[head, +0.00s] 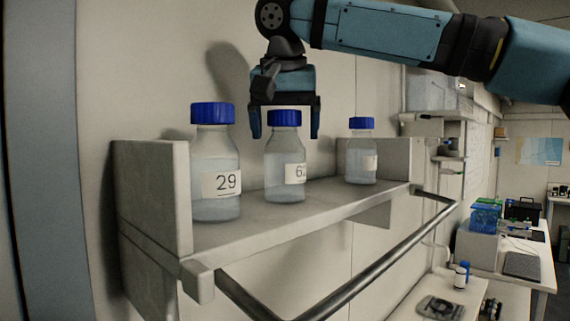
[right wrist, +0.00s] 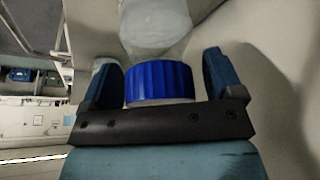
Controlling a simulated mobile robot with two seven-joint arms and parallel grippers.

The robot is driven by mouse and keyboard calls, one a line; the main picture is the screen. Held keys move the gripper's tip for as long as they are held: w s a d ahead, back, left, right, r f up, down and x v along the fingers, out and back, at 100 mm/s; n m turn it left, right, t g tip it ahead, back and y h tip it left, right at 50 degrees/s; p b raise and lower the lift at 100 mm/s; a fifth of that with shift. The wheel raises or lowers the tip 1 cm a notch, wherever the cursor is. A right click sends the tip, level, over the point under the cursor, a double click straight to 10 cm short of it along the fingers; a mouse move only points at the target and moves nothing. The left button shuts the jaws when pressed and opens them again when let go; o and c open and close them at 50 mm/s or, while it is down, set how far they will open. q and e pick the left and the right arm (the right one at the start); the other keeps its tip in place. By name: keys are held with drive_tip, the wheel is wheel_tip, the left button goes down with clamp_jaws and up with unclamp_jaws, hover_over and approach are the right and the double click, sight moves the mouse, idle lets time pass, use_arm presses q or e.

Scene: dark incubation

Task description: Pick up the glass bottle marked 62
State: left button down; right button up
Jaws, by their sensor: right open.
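The glass bottle marked 62 (head: 285,172) stands upright in the middle of the wall shelf, with a blue cap; its label shows a 6 and part of a second digit. My right gripper (head: 286,133) is open above it, with its fingers on either side of the blue cap. In the right wrist view the blue cap (right wrist: 159,82) sits between the two open fingertips (right wrist: 160,75), with gaps at both sides. The gripper holds nothing. My left gripper is in neither view.
A bottle marked 29 (head: 215,170) stands to the left on the shelf (head: 330,200), close by. Another blue-capped bottle (head: 361,155) stands to the right. The shelf has a raised left end wall (head: 152,197) and a metal rail (head: 380,266) along the front.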

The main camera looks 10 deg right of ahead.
drive_tip(key=shift+r, duration=0.1)
clamp_jaws()
